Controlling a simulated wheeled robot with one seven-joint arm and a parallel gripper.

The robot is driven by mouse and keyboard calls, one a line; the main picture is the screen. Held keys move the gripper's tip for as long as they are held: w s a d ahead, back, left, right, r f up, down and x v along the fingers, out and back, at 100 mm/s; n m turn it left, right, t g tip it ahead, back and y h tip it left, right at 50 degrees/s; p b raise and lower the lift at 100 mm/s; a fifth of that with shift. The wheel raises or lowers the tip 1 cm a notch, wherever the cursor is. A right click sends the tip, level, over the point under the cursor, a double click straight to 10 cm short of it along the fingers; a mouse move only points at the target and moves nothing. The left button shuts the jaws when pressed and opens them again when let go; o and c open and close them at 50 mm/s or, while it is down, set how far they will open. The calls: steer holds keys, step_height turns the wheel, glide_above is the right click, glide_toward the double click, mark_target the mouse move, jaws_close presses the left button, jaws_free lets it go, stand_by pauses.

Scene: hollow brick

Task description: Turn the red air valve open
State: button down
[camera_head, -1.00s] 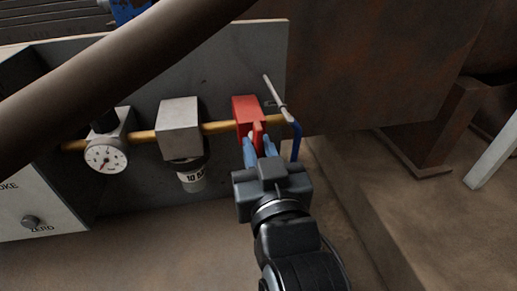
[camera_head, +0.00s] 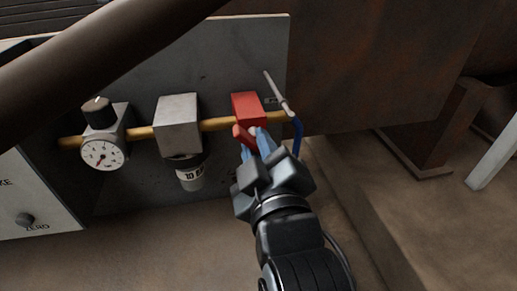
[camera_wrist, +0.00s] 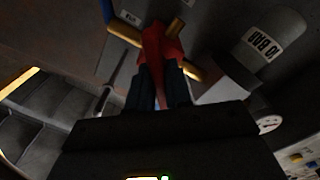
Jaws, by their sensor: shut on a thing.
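The red air valve (camera_head: 248,106) sits on the yellow pipe on the grey panel, right of the silver filter block. Its red handle (camera_head: 241,133) shows in front of the body, tilted in the head view. My gripper (camera_head: 256,143) has its blue fingers shut on the handle, and its body is rolled to one side. In the wrist view the red handle (camera_wrist: 155,62) stands between the two dark fingers. The fingers partly hide the handle in both views.
A silver filter block (camera_head: 178,124) with a bowl and a round pressure gauge (camera_head: 103,154) are left of the valve. A blue hose (camera_head: 297,136) and thin grey rod (camera_head: 275,92) are close on the right. A dark bar crosses the upper left.

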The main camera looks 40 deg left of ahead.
steer(key=n+b, duration=0.1)
steer(key=n, duration=0.3)
steer(key=shift+f+n+b, duration=0.2)
steer(key=shift+n+b, duration=0.1)
steer(key=shift+b, duration=0.05)
steer(key=n+b, duration=0.2)
steer(key=n, duration=0.2)
steer(key=shift+n, duration=0.4)
steer(key=c, duration=1.2)
jaws_free()
steer(key=shift+r, duration=0.1)
steer(key=shift+o, duration=0.2)
steer(key=shift+s+d, duration=0.1)
steer(key=b+v, duration=0.1)
steer(key=v, duration=0.6)
steer(key=shift+s+d, duration=0.2)
steer(key=shift+d, duration=0.05)
